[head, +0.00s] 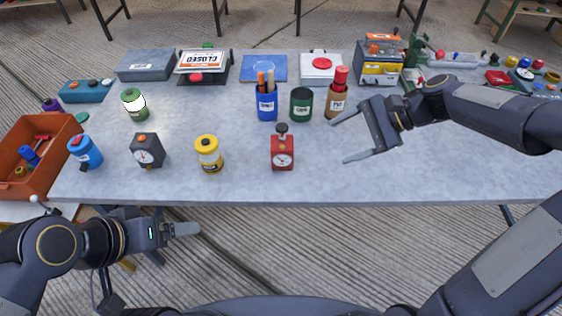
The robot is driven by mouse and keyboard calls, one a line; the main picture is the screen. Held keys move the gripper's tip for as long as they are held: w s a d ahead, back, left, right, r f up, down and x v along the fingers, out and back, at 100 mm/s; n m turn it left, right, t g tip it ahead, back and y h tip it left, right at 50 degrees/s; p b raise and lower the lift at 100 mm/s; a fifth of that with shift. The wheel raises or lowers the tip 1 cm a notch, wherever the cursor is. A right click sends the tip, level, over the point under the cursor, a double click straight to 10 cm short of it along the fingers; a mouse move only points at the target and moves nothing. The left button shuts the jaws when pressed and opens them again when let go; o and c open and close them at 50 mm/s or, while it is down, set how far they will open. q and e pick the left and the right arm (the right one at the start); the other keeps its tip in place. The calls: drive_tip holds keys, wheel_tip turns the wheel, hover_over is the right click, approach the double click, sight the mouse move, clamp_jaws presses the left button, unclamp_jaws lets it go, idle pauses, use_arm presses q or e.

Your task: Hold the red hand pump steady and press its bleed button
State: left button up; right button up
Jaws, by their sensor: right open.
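The red hand pump (282,152) stands upright near the front edge of the table, right of the yellow canister. It has a white dial on its front and a dark round knob on top; I cannot tell for sure which part is the bleed button. My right gripper (338,141) is open and empty, to the right of the pump, its fingers pointing left and apart from it. My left gripper (198,229) is low in front of the table's front edge, below the pump and to its left. Its fingers show edge-on, so its opening is unclear.
A yellow canister (208,155) and a dark grey dial device (147,150) stand left of the pump. Behind it are a blue pen cup (266,105), a green can (301,105) and a brown holder (338,103). An orange bin (18,137) is at far left.

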sight(291, 154)
drive_tip(key=w+a+f+m+y+b, duration=0.1)
drive_tip(key=w+f+m, duration=0.1)
drive_tip(key=f, duration=0.3)
drive_tip(key=w+a+f+m+y+b, duration=0.1)
drive_tip(key=w+f+m+b, duration=0.1)
drive_tip(key=w+f, duration=0.2)
drive_tip(key=w+a+f+m+y+b, duration=0.1)
drive_tip(key=w+f+m+y+b, duration=0.1)
drive_tip(key=w+f, duration=0.2)
drive_tip(key=shift+a+f+g, duration=0.2)
drive_tip(key=shift+f, duration=0.4)
drive_tip(key=shift+a+f+g, duration=0.2)
drive_tip(key=shift+f, duration=0.35)
drive_tip(key=b+x, duration=0.3)
drive_tip(key=x, duration=0.5)
drive_tip(key=shift+a, duration=0.15)
use_arm(q)
wheel_tip(291, 154, down, 10)
drive_tip(key=shift+r, duration=0.25)
use_arm(e)
drive_tip(key=shift+x, duration=0.8)
drive_tip(key=shift+c, duration=0.3)
drive_tip(key=c, duration=0.6)
use_arm(q)
clamp_jaws()
use_arm(e)
drive_tip(key=shift+o, duration=0.2)
